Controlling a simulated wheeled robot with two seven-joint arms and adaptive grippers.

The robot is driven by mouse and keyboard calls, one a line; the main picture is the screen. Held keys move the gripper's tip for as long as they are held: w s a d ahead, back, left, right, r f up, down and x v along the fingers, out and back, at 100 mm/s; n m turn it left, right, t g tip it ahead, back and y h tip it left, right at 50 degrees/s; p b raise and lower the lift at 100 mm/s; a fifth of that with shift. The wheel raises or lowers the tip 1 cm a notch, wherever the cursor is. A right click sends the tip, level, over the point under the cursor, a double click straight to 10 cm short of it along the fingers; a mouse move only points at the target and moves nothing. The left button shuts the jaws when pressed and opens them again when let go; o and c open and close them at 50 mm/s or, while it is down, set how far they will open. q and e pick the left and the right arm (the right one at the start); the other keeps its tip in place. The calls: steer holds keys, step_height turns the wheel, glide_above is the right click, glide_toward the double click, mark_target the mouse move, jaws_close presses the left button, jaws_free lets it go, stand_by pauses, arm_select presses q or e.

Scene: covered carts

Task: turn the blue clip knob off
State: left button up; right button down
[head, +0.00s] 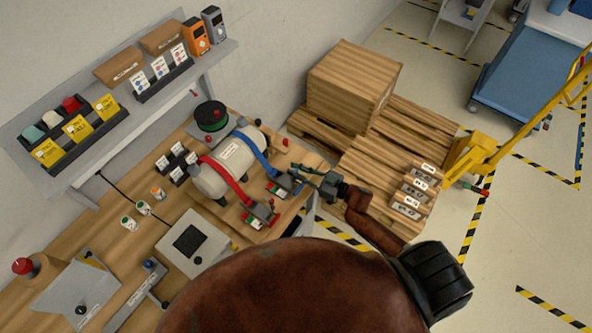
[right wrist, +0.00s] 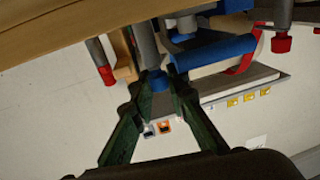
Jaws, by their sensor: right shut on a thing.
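The blue clip (head: 288,182) sits on the wooden bench at the end of the blue strap (head: 250,148), which passes over a pale tank (head: 228,165). My right gripper (head: 312,177) reaches in from the right, at the clip's right side. In the right wrist view, my right gripper (right wrist: 156,88) is shut on the blue-and-grey clip knob (right wrist: 154,78), its green fingers on either side. The knob's marking and exact turn are hidden. My left gripper is not in view.
A red clip (head: 262,213) on a red strap (head: 222,172) stands close beside the blue one. A green-and-black spool (head: 211,116) is behind the tank. A wooden crate (head: 352,82) and pallets lie right of the bench. A grey box (head: 192,243) stands nearer me.

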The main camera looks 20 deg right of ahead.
steer(key=shift+a+r+m+t+h+p, duration=0.1)
steer(key=shift+r+m+t+h+p, duration=0.1)
steer(key=shift+m+t+h+p, duration=1.15)
steer(key=shift+m+h, duration=0.35)
steer(key=shift+h, duration=0.5)
steer(key=shift+f+m+t+h, duration=0.2)
steer(key=shift+m+h, duration=0.3)
steer(key=shift+h, duration=0.4)
steer(key=c, duration=1.8)
jaws_free()
steer(key=shift+c, duration=0.2)
